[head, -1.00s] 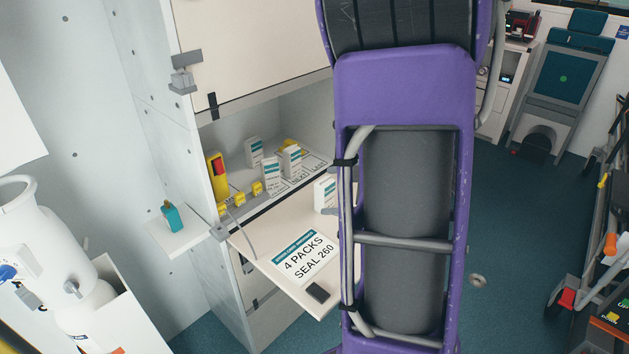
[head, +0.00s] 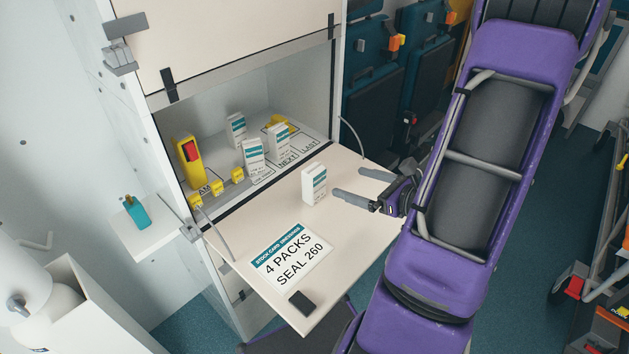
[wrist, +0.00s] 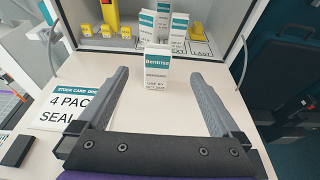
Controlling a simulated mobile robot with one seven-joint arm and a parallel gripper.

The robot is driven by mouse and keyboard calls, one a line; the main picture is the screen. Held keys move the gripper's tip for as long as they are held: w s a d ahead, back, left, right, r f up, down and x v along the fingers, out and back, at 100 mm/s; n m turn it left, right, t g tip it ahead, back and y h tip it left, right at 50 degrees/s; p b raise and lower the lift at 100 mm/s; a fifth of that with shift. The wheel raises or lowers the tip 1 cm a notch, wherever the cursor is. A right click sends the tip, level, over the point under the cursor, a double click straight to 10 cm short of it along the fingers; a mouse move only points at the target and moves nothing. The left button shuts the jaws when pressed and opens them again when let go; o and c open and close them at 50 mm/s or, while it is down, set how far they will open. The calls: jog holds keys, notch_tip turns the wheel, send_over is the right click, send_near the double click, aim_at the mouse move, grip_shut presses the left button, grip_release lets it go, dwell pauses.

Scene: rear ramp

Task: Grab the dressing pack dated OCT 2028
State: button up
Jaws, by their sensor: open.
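A white dressing pack with a teal band (head: 314,184) stands upright on the lowered shelf flap (head: 350,212). Three similar packs stand in the cabinet behind: a back-left one (head: 236,131), a front-left one (head: 254,160) and a right one (head: 279,141). Their dates are not readable. My gripper (head: 349,181) is open and empty, just right of the flap pack in the head view. Its fingers point at the pack, apart from it.
A stock card (head: 292,256) reading "4 PACKS SEAL 260" and a small black block (head: 302,302) lie on the flap. A yellow device (head: 189,163) and small yellow tags stand at the cabinet's left. A teal bottle (head: 136,212) sits on a side ledge.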

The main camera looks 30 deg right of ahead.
aim_at(321, 173)
jog(key=b+x, duration=0.1)
jog(key=x, duration=1)
jog(key=shift+a+f, duration=0.1)
jog(key=x, duration=0.5)
jog(key=shift+a+f+b, duration=0.1)
jog(key=shift+f+b, duration=0.05)
jog(key=shift+b, duration=0.25)
jog(key=shift+c, duration=0.2)
jog(key=shift+s, duration=0.1)
jog(key=c, duration=1.4)
